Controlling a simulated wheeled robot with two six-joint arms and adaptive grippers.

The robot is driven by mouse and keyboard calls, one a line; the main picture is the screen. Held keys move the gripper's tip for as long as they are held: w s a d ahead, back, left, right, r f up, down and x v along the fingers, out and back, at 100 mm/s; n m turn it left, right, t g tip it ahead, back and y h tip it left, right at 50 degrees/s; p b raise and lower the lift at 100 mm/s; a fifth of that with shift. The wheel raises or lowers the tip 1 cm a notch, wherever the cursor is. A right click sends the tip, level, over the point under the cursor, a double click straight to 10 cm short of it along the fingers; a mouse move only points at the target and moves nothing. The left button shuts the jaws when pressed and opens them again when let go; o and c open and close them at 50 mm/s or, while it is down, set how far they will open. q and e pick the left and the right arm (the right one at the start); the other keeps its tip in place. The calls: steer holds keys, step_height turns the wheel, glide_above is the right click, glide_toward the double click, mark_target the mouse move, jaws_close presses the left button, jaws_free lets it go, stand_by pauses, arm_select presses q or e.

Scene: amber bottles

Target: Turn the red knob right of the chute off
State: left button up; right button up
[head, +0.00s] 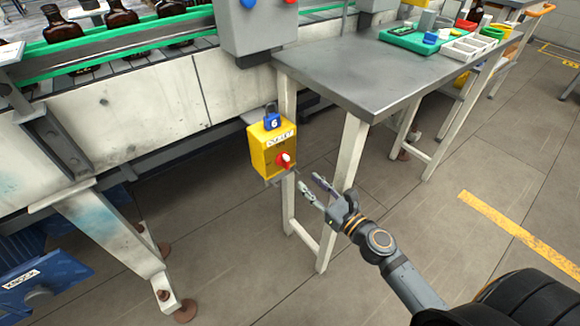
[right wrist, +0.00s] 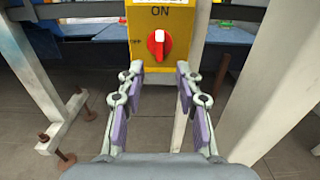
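The red knob (head: 284,160) is on the front of a yellow box (head: 262,150) fixed by the table leg, with a blue padlock-shaped tag marked 6 (head: 272,121) on top. In the right wrist view the knob (right wrist: 159,44) has a white pointer that stands upright toward the ON label, with OFF at its left. My right gripper (head: 308,188) is open and empty, a short way in front of and below the knob. Its two purple-padded fingers (right wrist: 160,90) are spread to either side below the knob, not touching it. My left gripper is not in view.
A grey metal table (head: 350,65) with white legs stands right of the box. A conveyor (head: 120,110) with brown bottles (head: 122,18) runs along the left. A grey control box (head: 256,28) hangs above. The floor in front is clear.

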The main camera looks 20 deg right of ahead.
mark_target(288, 163)
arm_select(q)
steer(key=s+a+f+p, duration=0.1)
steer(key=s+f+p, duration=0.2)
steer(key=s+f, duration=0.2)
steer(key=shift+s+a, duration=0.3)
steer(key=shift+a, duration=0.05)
arm_select(e)
steer(key=x, duration=1)
steer(key=shift+f, duration=0.1)
jaws_close()
